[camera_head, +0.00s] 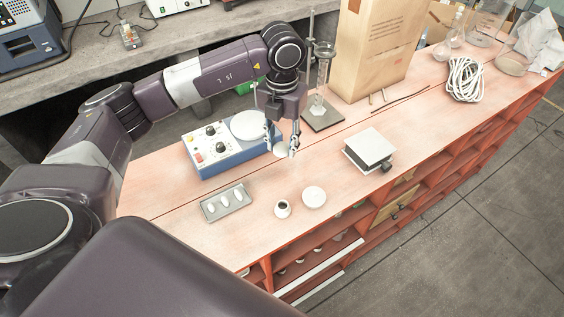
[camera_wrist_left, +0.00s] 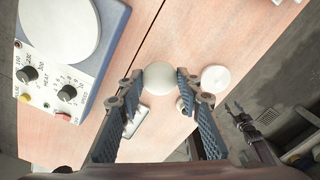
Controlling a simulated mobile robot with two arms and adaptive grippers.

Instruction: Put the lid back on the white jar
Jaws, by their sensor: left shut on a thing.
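The small white jar (camera_head: 282,209) stands on the bench near its front edge, its dark mouth open upward. In the left wrist view the jar (camera_wrist_left: 181,105) is partly hidden by a finger. My left gripper (camera_head: 281,146) is shut on the round white lid (camera_head: 280,151), above the bench, behind the jar and beside the hotplate. In the left wrist view the pale lid (camera_wrist_left: 160,77) shows between the fingertips. What looks like my right gripper (camera_wrist_left: 233,108) is small and dark at the right of the left wrist view, apart from these things; its jaws are unclear.
A white round dish (camera_head: 314,197) sits right beside the jar. A grey tray (camera_head: 226,203) with white pieces lies left of it. The blue hotplate (camera_head: 225,148) stands behind the tray, and a small jack platform (camera_head: 370,147) is to the right. Bare bench lies between.

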